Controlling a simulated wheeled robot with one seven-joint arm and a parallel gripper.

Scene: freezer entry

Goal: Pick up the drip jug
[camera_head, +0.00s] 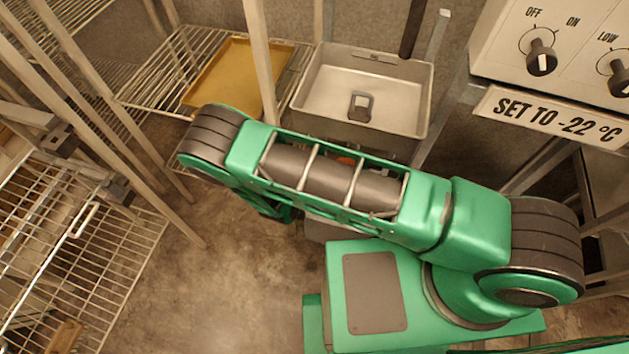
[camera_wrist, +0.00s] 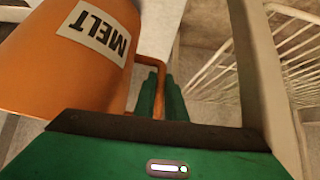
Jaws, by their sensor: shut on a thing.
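The drip jug (camera_wrist: 75,75) is orange with a white label reading "MELT". It fills the upper left of the wrist view. Its thin orange handle (camera_wrist: 152,62) runs down between the two green fingers of my gripper (camera_wrist: 160,98), which is shut on it. The jug appears tilted in this view, and its base is not seen. In the head view my arm covers nearly all of the jug; only a small orange patch (camera_head: 346,160) shows behind the arm, below the sink. My gripper is mostly hidden there.
A metal sink (camera_head: 415,112) stands behind my arm, with a tan tray (camera_head: 232,75) on a wire rack to its left. Another wire rack (camera_head: 75,245) is at left. A control panel (camera_head: 565,45) with knobs is at upper right. Bare floor (camera_head: 215,285) lies front left.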

